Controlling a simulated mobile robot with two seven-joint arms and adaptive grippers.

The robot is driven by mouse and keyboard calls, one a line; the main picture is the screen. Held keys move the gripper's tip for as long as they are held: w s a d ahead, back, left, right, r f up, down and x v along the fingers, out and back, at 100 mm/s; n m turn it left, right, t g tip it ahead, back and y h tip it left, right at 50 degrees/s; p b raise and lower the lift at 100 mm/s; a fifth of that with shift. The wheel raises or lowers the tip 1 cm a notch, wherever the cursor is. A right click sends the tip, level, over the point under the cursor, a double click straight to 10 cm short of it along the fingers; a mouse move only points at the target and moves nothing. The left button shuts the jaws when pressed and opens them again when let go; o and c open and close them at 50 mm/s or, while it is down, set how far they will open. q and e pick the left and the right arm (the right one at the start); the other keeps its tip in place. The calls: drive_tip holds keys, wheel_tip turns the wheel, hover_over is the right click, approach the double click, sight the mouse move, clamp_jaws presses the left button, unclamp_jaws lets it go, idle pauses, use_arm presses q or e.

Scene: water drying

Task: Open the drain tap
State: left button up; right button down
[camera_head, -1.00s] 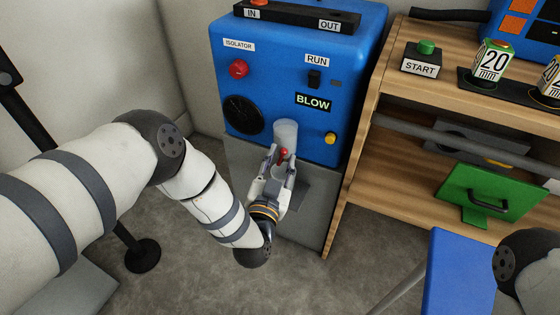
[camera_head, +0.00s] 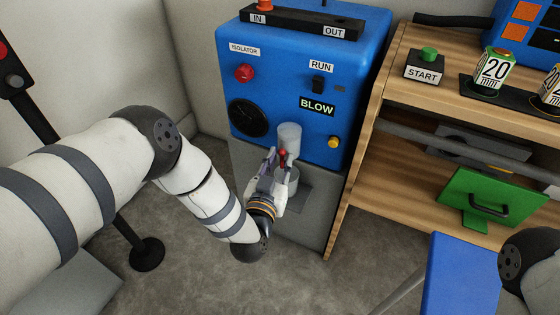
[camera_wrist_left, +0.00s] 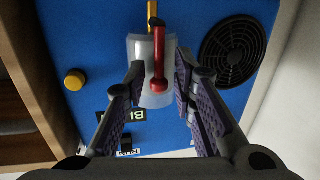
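The drain tap's red lever (camera_head: 282,155) is at the lower front of a clear cylindrical bowl (camera_head: 290,137) on the blue machine. In the left wrist view, which is upside down, the red lever (camera_wrist_left: 159,60) lies along the bowl (camera_wrist_left: 146,48), with a brass outlet (camera_wrist_left: 152,14) at its pivot end. My left gripper (camera_head: 270,160) is at the lever. In the left wrist view its fingers (camera_wrist_left: 160,66) are apart, and the lever shows in the gap between them; I see no finger pressed on it. My right gripper is out of view.
The blue machine (camera_head: 288,72) carries a red isolator knob (camera_head: 244,72), a RUN switch (camera_head: 317,82) and a yellow button (camera_head: 334,142). A wooden shelf unit (camera_head: 352,176) stands close at right. Open floor (camera_head: 200,280) lies at lower left.

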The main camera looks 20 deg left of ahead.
use_arm(q)
drive_tip(key=s, duration=1.2)
drive_tip(key=shift+r, duration=0.35)
